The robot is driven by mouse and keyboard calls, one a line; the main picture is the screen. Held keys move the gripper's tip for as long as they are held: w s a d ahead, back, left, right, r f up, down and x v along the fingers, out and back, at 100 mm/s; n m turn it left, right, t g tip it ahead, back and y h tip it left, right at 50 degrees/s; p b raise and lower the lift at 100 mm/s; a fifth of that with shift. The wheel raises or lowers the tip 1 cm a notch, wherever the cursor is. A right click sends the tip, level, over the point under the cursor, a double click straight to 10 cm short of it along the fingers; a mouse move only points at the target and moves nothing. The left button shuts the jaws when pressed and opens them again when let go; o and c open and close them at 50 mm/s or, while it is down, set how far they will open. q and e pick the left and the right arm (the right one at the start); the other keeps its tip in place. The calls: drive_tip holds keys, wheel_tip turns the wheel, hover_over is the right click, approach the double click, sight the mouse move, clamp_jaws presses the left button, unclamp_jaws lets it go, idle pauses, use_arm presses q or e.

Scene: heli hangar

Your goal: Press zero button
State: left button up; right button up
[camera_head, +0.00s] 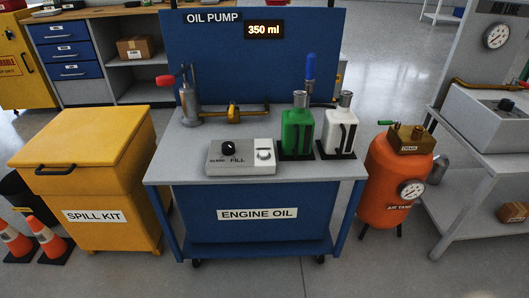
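A grey control box (241,157) sits on the front of the oil pump cart. It has a black round knob (228,146), a "FILL" label and a pale round button or dial (264,155) at its right end. Small print left of the label is too small to read, and I cannot make out the word zero. The display (263,30) on the blue back panel reads "350 ml". Neither of my grippers is in view.
A green bottle (297,128) and a white bottle (338,130) stand right of the box. A brass-fitted pump (190,100) stands behind it. A yellow spill kit bin (90,170) is at left, and an orange air tank (395,170) at right. The cart's front left top is bare.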

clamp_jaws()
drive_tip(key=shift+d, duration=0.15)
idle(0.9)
